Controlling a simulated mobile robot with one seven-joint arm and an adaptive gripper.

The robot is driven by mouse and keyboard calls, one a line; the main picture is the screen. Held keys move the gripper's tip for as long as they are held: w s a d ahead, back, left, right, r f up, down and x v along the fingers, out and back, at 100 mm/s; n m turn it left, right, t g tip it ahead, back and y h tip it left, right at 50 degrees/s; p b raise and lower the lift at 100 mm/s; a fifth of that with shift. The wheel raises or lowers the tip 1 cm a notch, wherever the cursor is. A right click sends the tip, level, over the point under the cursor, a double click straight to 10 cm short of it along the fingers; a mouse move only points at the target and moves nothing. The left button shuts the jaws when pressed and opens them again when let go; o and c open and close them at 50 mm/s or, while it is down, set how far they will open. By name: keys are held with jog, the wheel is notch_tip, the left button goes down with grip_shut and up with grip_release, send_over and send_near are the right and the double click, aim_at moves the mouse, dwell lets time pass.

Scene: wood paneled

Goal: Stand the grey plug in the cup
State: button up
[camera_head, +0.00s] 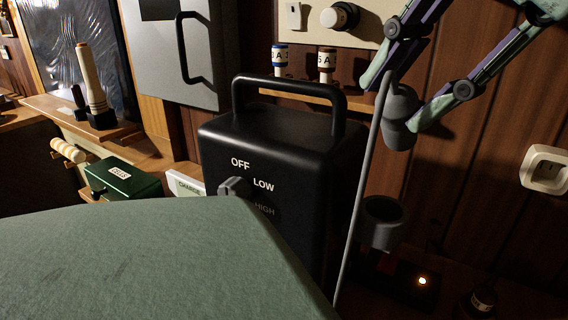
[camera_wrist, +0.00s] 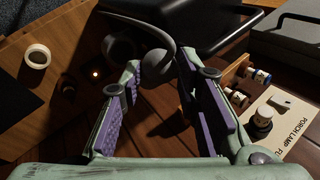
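The grey plug (camera_head: 399,104) is in the air at the upper right, with a grey cable running from its top down toward the floor. My gripper (camera_head: 395,102) has its fingertips on either side of the plug and appears shut on it. In the wrist view the plug (camera_wrist: 158,64) shows between the ends of the two purple-padded fingers (camera_wrist: 160,64); the contact is dark and hard to see. The dark grey cup (camera_head: 383,224) stands below the plug, apart from it. The cup also shows in the wrist view (camera_wrist: 119,46), just left of the plug.
A black box with a handle (camera_head: 275,145) and a dial stands left of the cup. A green padded surface (camera_head: 150,265) fills the front. A white wall socket (camera_head: 546,170) is far right.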

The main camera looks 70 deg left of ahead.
jog(key=o, duration=0.4)
jog(key=shift+c, duration=0.2)
jog(key=shift+r, duration=0.15)
jog(key=shift+d+r, duration=0.2)
jog(key=shift+r, duration=0.05)
jog(key=w+d+r, duration=0.2)
jog(key=d+r, duration=0.1)
jog(key=d, duration=1.1)
jog(key=shift+w+r, duration=0.2)
